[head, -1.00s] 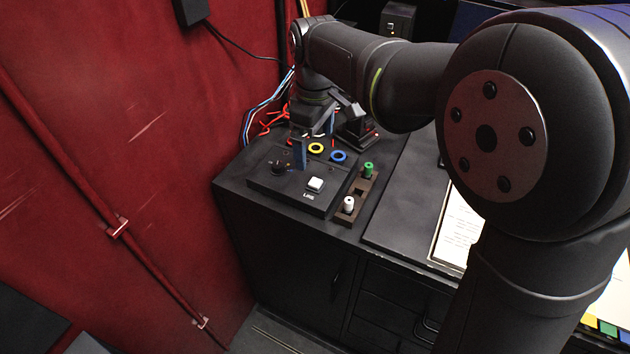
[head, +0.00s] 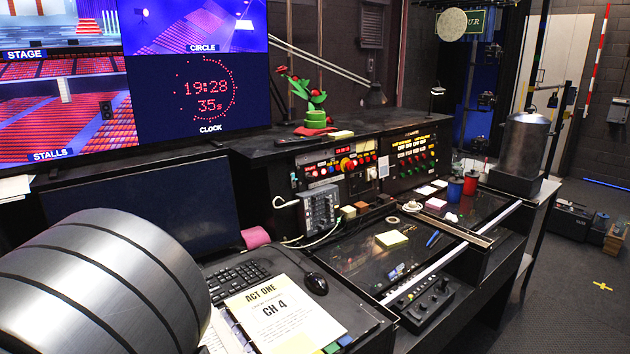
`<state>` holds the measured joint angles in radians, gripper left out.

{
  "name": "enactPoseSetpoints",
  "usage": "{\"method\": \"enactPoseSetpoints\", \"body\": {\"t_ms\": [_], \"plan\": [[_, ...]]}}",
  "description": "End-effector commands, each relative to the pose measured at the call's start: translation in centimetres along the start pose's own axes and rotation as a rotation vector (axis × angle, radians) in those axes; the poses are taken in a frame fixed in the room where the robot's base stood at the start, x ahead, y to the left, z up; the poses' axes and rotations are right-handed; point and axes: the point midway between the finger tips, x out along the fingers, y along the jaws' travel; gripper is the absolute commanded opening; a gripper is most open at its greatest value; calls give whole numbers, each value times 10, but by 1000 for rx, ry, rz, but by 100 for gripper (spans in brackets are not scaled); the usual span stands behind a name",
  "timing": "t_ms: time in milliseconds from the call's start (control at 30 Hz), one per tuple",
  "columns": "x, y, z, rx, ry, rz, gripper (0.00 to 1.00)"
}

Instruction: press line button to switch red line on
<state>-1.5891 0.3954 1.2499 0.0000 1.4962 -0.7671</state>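The white button labelled LINE is not in the head view now, and neither is my gripper. No red line that I can identify as the task's shows here. A control panel (head: 340,168) with red, yellow and other coloured buttons stands at the back of the desk. A second panel (head: 412,150) with rows of green and red lights or buttons is to its right. Their labels are too small to read.
A large screen (head: 205,95) with a red clock fills the upper left. A keyboard (head: 242,280), mouse (head: 316,284) and ACT ONE booklet (head: 285,318) lie on the desk. Blue and red spools (head: 470,184) stand further right. Open floor (head: 580,275) is at the far right.

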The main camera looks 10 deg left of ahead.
Motion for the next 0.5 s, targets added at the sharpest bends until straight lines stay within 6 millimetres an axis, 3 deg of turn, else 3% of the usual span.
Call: {"method": "enactPoseSetpoints", "body": {"t_ms": [33,233,500], "plan": [[0,0,0,0,0,0,39],[0,0,0,0,0,0,0],[0,0,0,0,0,0,0]]}}
